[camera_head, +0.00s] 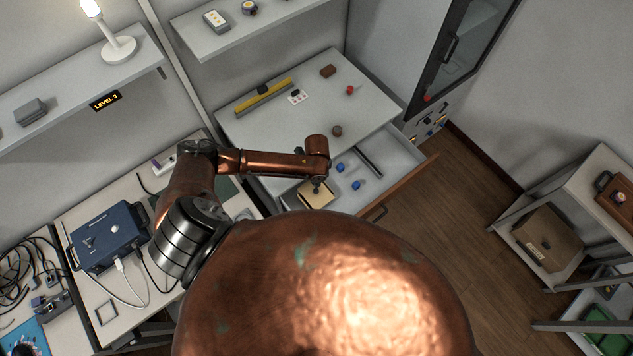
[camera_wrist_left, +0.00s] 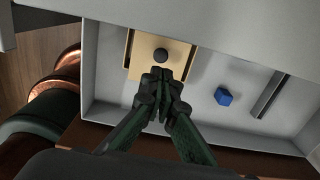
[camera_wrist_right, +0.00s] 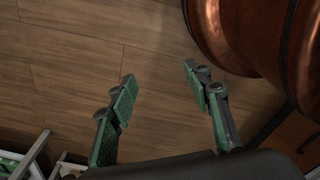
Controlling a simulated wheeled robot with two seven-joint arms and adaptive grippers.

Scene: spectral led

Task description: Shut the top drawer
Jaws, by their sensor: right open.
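The top drawer (camera_head: 378,191) stands pulled out below the white counter, its wooden front away from the cabinet. It also shows in the left wrist view (camera_wrist_left: 210,118). Inside lies a beige block (camera_head: 318,196) with a dark round knob, seen in the left wrist view (camera_wrist_left: 146,46). My left gripper (camera_head: 317,184) is over the drawer at this block. Its fingertips (camera_wrist_left: 162,76) are together just beside the knob, with nothing visible between them; contact is unclear. My right gripper (camera_wrist_right: 158,80) is open and empty above the wooden floor; it is hidden in the head view.
Blue cubes (camera_head: 356,184) and a dark divider (camera_head: 369,161) are in the drawer. The counter (camera_head: 300,122) above holds several small items. A blue case (camera_head: 107,238) is on the left bench. A shelf rack (camera_head: 560,200) stands at right. Open floor (camera_head: 450,220) lies between.

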